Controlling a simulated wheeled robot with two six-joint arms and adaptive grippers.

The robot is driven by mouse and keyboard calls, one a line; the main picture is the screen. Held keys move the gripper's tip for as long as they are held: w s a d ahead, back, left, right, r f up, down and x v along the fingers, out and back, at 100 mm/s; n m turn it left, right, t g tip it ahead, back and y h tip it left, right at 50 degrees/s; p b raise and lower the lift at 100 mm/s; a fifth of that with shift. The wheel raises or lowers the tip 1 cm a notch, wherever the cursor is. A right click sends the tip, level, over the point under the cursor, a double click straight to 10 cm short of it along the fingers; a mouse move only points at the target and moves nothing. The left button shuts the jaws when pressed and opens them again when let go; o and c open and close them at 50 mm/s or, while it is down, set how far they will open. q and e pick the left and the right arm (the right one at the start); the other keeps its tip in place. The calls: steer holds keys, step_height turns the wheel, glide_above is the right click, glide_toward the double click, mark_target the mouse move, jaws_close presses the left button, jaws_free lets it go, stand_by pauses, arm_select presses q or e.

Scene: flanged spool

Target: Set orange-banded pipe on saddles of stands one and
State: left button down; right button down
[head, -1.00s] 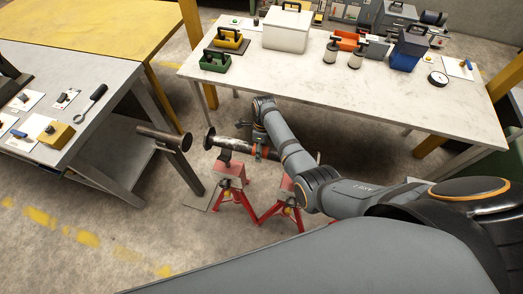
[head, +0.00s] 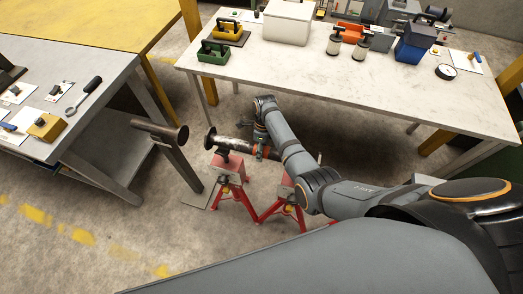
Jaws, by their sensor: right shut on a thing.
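The orange-banded pipe (head: 234,145) is a dark metal tube with a round flange at its left end. My right gripper (head: 262,150) is shut on it near the orange band. The pipe lies just over the saddle of the left red stand (head: 228,167); I cannot tell whether it touches. A second red stand (head: 284,192) is to the right, its top partly hidden by my right arm, which also hides the pipe's right end. My left gripper is not in view.
A grey workbench (head: 100,150) stands left. A white table (head: 300,75) behind carries boxes and tools. Floor is clear in front of the stands.

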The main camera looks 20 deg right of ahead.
steer(key=shift+w+f+b, duration=0.1)
steer(key=shift+f+b, duration=0.95)
steer(key=shift+f, duration=0.7)
steer(key=c, duration=1)
jaws_free()
steer(key=o, duration=0.4)
steer(key=shift+c, duration=0.2)
steer(key=shift+s+f, duration=0.1)
steer(key=shift+s, duration=0.1)
steer(key=r, duration=0.4)
steer(key=w+r, duration=0.1)
steer(key=r, duration=0.3)
steer(key=w+d+r, duration=0.1)
steer(key=r, duration=0.3)
steer(key=shift+d, duration=0.1)
steer(key=shift+f, duration=0.1)
